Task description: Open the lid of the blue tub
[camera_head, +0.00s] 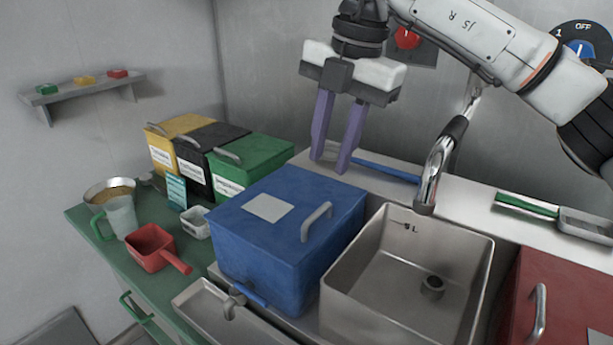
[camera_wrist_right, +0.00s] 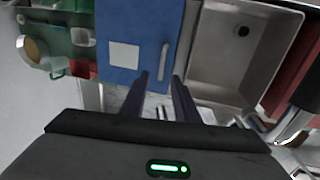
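The blue tub (camera_head: 262,265) stands on the counter left of the sink, with its blue lid (camera_head: 260,190) closed on top. The lid bears a pale label and a grey handle (camera_head: 316,221) near its right side. My right gripper (camera_head: 329,165) hangs above and behind the tub, its purple fingers apart and empty. In the right wrist view the gripper (camera_wrist_right: 159,82) points toward the tub, and the lid's handle (camera_wrist_right: 164,61) shows just beyond the fingertips, apart from them. My left gripper is not in view.
A metal sink (camera_head: 400,275) with a faucet (camera_head: 436,165) lies right of the tub. Yellow, black and green bins (camera_head: 245,172) stand behind left. A red scoop (camera_head: 155,250) and a jug (camera_head: 120,217) sit on the green table. A red tub (camera_head: 565,300) is at far right.

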